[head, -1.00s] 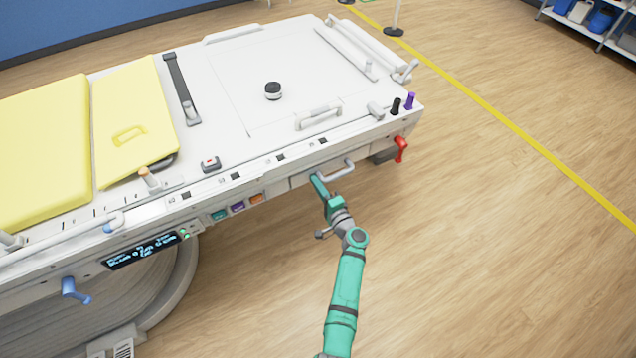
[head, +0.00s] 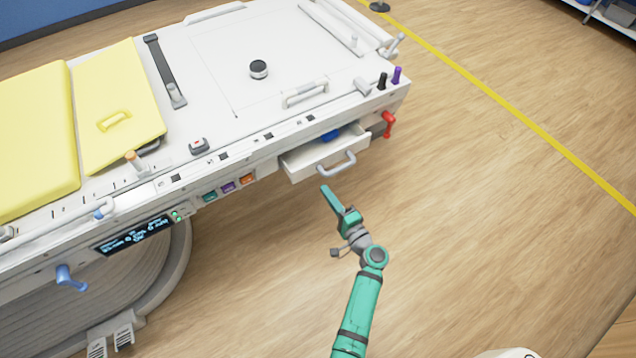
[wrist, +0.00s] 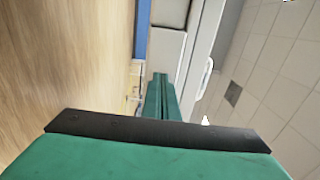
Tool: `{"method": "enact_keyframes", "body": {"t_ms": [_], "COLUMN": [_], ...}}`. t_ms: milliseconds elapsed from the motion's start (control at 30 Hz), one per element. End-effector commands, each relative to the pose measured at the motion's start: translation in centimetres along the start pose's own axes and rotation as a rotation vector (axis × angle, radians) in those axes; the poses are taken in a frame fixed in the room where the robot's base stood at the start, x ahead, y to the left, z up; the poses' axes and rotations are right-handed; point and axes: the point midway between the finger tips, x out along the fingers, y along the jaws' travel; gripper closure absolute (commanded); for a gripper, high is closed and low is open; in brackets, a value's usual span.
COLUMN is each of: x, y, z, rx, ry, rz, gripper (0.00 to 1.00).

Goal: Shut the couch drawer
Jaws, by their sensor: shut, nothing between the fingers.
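The couch drawer (head: 310,160) is a white drawer in the side of the couch, below the tabletop's right end. It stands partly open, with a grey bar handle (head: 338,166) on its front and a blue item (head: 330,136) inside. My green gripper (head: 324,188) is shut and empty. It is just in front of the drawer, a little below and left of the handle, and looks apart from it. In the wrist view my gripper's fingers (wrist: 160,90) are together, with pale couch surfaces beyond them.
The white couch (head: 215,60) carries yellow pads (head: 120,105) on the left. A red lever (head: 388,124) sticks out right of the drawer, and coloured buttons (head: 228,188) lie to its left. The wooden floor (head: 480,200) in front and to the right is clear.

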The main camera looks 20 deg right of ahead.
Motion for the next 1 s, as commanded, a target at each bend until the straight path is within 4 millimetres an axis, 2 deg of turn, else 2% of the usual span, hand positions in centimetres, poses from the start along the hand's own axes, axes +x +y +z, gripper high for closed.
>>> {"method": "enact_keyframes", "body": {"t_ms": [33, 200, 300, 367, 567, 1000], "x": [-1.3, -5.3, -6.7, -6.8, -4.8, 3.3], "y": [0.3, 0.2, -0.1, -0.2, -0.3, -0.3], "z": [0.8, 2.2, 2.5, 2.6, 2.7, 2.8], "rx": [0.004, 0.000, -0.005, -0.007, -0.008, -0.006], "ry": [-0.004, -0.009, -0.012, -0.013, -0.015, -0.015], "rz": [0.004, 0.004, 0.003, 0.003, 0.001, 0.001], "gripper": [1.00, 1.00, 1.00, 1.00, 1.00, 1.00]}}
